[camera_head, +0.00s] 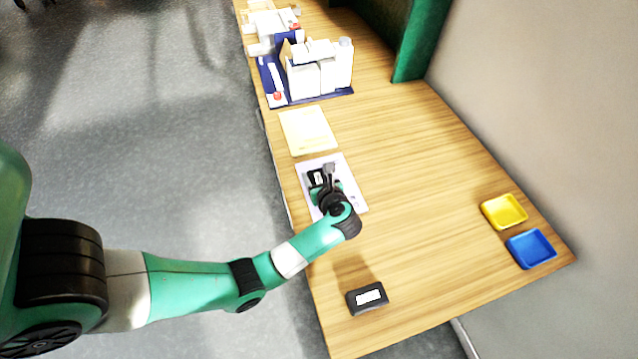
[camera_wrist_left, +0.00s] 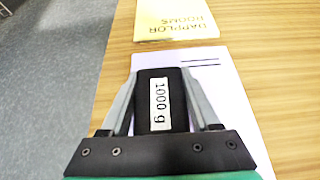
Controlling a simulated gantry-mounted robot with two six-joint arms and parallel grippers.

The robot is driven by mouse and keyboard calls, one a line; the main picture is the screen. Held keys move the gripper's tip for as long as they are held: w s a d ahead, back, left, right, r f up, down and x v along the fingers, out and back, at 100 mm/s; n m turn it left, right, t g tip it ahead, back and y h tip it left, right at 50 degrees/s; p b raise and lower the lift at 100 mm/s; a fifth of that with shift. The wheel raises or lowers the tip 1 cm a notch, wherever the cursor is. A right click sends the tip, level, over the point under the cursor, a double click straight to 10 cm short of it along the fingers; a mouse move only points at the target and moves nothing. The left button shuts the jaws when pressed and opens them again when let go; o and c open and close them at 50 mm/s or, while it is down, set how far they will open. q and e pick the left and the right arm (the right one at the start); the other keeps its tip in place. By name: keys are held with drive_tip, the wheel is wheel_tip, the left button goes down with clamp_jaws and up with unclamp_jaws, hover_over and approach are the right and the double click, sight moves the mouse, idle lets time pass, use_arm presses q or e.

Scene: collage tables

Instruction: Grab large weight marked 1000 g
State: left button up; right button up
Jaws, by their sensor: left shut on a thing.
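The large black weight has a white label reading "1000 g" in the left wrist view (camera_wrist_left: 160,100). It sits between the two fingers of my left gripper (camera_wrist_left: 160,78), which is shut on it. In the head view the weight (camera_head: 317,177) shows as a dark block over the white sheet, partly hidden by my left gripper (camera_head: 322,180). Whether it touches the sheet I cannot tell. My right gripper is not in view.
The white sheet (camera_head: 352,178) lies near the table's left edge, with a yellow printed paper (camera_head: 307,131) beyond it. Another black labelled block (camera_head: 367,298) lies nearer. Yellow (camera_head: 504,211) and blue (camera_head: 531,249) trays stand right. White equipment (camera_head: 318,70) stands farther back. The table's middle is clear.

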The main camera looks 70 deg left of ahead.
sight(315, 174)
use_arm(q)
clamp_jaws()
drive_tip(key=shift+r, duration=0.2)
drive_tip(key=shift+r+p, duration=0.3)
drive_tip(key=shift+r, duration=0.25)
drive_tip(key=r, duration=0.1)
drive_tip(key=r+p, duration=0.1)
drive_tip(key=shift+s+d+r, duration=0.15)
drive_tip(key=shift+d+r, duration=0.05)
drive_tip(key=shift+r, duration=0.2)
drive_tip(key=s+d+r+p, duration=0.4)
drive_tip(key=s+d+r, duration=0.4)
drive_tip(key=s+d, duration=0.1)
drive_tip(key=shift+s+r, duration=0.4)
drive_tip(key=shift+s, duration=0.2)
